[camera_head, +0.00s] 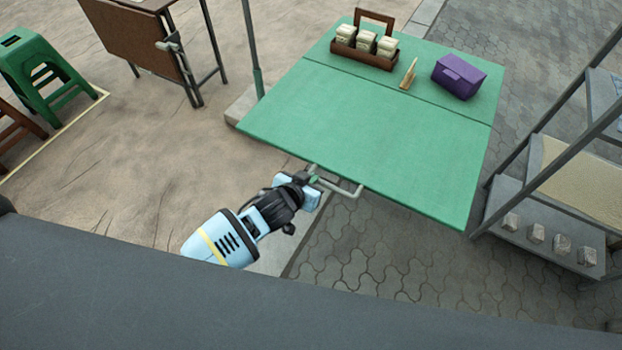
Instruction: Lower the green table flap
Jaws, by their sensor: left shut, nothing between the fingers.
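The green table (430,75) stands in the centre right, with a seam across its top. Its near part, the green flap (370,145), is level with the rest of the top. A grey metal bar handle (345,190) sticks out below the flap's near edge. My left gripper (313,178) is shut at the left end of this handle, close under the flap's edge, with nothing seen held. Whether the fingers touch the handle or the flap cannot be told. My right gripper is not in view.
On the table's far part are a wooden caddy (364,52) with several pale stacks, a small wooden object (409,76) and a purple box (459,76). A metal rack (500,205) stands at right. A green stool (40,70) and a folded brown table (133,43) are at left.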

